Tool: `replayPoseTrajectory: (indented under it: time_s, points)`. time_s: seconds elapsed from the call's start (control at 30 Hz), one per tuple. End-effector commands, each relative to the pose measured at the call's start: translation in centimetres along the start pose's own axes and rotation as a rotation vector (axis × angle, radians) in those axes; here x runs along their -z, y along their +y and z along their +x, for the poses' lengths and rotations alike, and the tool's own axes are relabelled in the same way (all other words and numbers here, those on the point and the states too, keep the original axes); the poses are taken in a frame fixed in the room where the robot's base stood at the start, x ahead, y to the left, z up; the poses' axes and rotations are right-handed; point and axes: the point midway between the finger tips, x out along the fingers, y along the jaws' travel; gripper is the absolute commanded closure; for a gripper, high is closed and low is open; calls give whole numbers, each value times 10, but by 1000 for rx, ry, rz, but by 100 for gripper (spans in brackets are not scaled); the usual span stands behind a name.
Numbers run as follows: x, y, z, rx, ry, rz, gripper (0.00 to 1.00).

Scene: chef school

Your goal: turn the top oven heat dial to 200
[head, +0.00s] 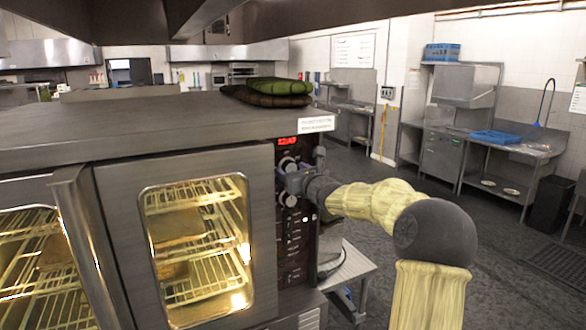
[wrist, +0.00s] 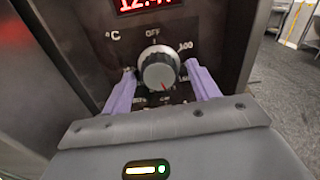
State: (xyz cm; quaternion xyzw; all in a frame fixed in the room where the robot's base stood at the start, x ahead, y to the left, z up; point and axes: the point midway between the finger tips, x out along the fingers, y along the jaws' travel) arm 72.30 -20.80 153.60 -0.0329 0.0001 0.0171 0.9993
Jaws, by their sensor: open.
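The top oven heat dial (wrist: 158,70) is a round silver and black knob below a red digital display, with "°C", "OFF" and "100" printed around it. A small red mark on the knob points down and slightly right. The number at that mark is too blurred or hidden to read. My gripper (wrist: 160,74) is open, with one purple finger on each side of the dial; I cannot tell whether they touch it. In the head view, my gripper (head: 284,180) is at the oven's control panel (head: 293,245), partly covering the dials.
The oven (head: 110,150) has lit windows showing racks, with folded green and brown cloths (head: 268,90) on top. Another dial (head: 290,200) sits lower on the panel. A low metal stand (head: 350,265) is right of the oven. Open floor lies further right, before the sink counter (head: 510,150).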

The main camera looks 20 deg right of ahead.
Motion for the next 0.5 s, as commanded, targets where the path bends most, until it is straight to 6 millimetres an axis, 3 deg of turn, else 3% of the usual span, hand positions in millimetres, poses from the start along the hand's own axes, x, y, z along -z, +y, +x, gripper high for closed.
replayPoseTrajectory:
  time_s: [0.17, 0.4, 0.5]
  points:
    - [0, 0, 0, 0, 0, 0, 40]
    - [0, 0, 0, 0, 0, 0, 83]
    - [0, 0, 0, 0, 0, 1, 84]
